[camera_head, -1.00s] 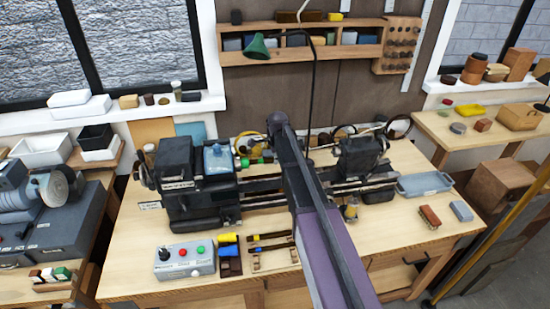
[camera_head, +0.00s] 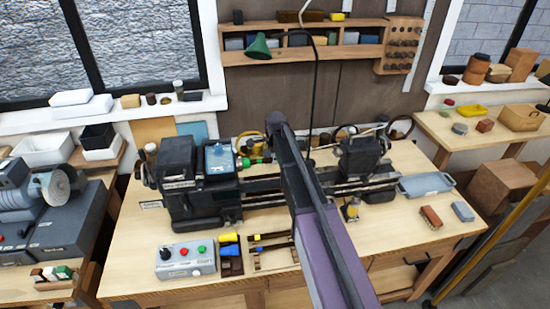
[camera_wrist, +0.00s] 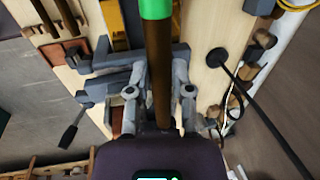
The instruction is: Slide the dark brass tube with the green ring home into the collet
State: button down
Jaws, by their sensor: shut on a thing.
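My gripper (camera_wrist: 160,82) is shut on the dark brass tube (camera_wrist: 159,50) in the wrist view. The tube runs straight up between the two fingers, and its green ring (camera_wrist: 156,8) is at the top edge of the picture, beyond the fingertips. The tube's far end is out of that view. In the head view my arm hides the gripper. A small green spot (camera_head: 258,160) shows left of my arm there, but I cannot tell whether it is the ring. The lathe's dark headstock (camera_head: 180,180) stands at left. I cannot make out the collet or its distance from the tube.
The tailstock (camera_head: 360,157) is at right on the lathe bed. A grey control box (camera_head: 186,257) and a tube rack (camera_head: 272,258) stand in front. A grey tray (camera_head: 425,184) lies at right. A green lamp (camera_head: 258,46) hangs above.

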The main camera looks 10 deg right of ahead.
jog(key=shift+a, duration=1.1)
dwell(0.6)
jog(key=shift+c, duration=2.2)
grip_release()
jog(key=shift+d, duration=0.1)
